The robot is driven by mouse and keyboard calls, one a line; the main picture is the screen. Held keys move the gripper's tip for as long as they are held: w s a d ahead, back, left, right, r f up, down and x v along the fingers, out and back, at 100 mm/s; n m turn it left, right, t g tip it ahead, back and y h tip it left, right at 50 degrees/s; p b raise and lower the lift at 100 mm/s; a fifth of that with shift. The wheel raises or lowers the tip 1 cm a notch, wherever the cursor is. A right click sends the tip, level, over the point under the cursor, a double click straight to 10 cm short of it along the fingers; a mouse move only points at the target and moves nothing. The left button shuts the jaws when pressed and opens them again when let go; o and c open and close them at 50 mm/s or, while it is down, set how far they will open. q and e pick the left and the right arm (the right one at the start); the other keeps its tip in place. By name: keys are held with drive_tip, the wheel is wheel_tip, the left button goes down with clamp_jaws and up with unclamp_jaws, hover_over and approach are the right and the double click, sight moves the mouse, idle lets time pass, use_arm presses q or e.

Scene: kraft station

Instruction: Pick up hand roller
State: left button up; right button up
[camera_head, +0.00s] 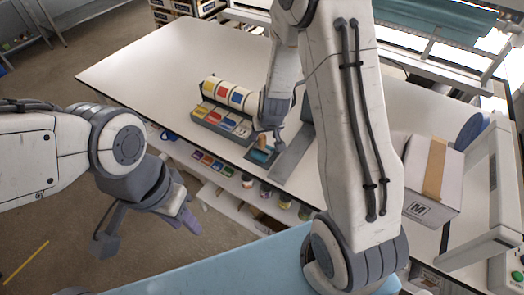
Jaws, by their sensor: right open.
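What looks like the hand roller (262,156), a small teal piece with a brown part above it, lies in a dark tray near the table's front edge. My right gripper (270,133) is open and points down just above it, close to the brown part. Whether it touches is too small to tell. My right arm hides part of the table behind it. My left gripper (148,232) is open and empty, low over the floor in front of the table, well left of the roller.
A grey tray (222,124) with colored pieces and a rack of colored rolls (230,94) stand left of the roller. A cardboard box (428,180) with brown tape sits at the right. A shelf below the table (222,185) holds jars and colored items. The table's left part (150,68) is clear.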

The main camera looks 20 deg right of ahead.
sight(262, 146)
drive_tip(key=shift+a+p+x, duration=0.15)
drive_tip(key=shift+p+x, duration=0.05)
drive_tip(key=shift+x, duration=1.1)
drive_tip(key=shift+a+p+x, duration=0.15)
drive_tip(key=shift+p+x, duration=0.05)
drive_tip(key=shift+x, duration=1.15)
clamp_jaws()
